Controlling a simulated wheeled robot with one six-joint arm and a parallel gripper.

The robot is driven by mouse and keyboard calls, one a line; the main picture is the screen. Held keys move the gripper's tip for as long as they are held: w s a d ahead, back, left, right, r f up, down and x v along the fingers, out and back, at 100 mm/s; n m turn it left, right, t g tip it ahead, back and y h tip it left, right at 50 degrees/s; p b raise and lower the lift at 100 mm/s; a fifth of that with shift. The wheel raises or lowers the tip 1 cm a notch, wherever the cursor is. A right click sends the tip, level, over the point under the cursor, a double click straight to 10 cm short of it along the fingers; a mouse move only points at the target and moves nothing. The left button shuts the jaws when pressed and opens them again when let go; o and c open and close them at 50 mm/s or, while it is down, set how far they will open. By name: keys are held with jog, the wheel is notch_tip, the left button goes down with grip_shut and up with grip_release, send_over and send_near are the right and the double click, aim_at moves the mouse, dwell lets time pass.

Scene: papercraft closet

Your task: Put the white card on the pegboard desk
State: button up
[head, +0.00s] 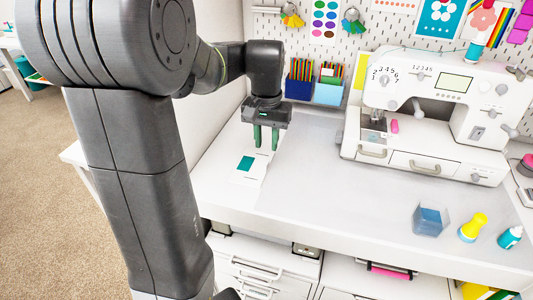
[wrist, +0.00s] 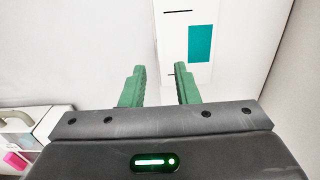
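The white card (head: 246,163), marked with a teal rectangle, lies flat on the left part of the pegboard desk (head: 310,180). It also shows in the wrist view (wrist: 180,50), beyond my fingertips, with small dark marks on it. My gripper (head: 266,146) points down near the far end of the card in the head view. Its two green fingers are apart with nothing between them in the wrist view (wrist: 159,80). I cannot tell exactly how high the fingertips are above the desk.
A white sewing machine (head: 432,105) stands at the back right. Pencil boxes (head: 328,92) stand by the pegboard (head: 380,32). A blue cup (head: 430,220), a yellow bottle (head: 472,228) and a teal bottle (head: 510,237) stand at the front right. The desk's middle is clear.

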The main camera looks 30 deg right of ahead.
aim_at(266, 163)
notch_tip(266, 163, up, 6)
jog(key=shift+f, duration=0.25)
notch_tip(266, 163, down, 12)
jog(key=shift+f, duration=0.25)
jog(key=shift+r, duration=2.05)
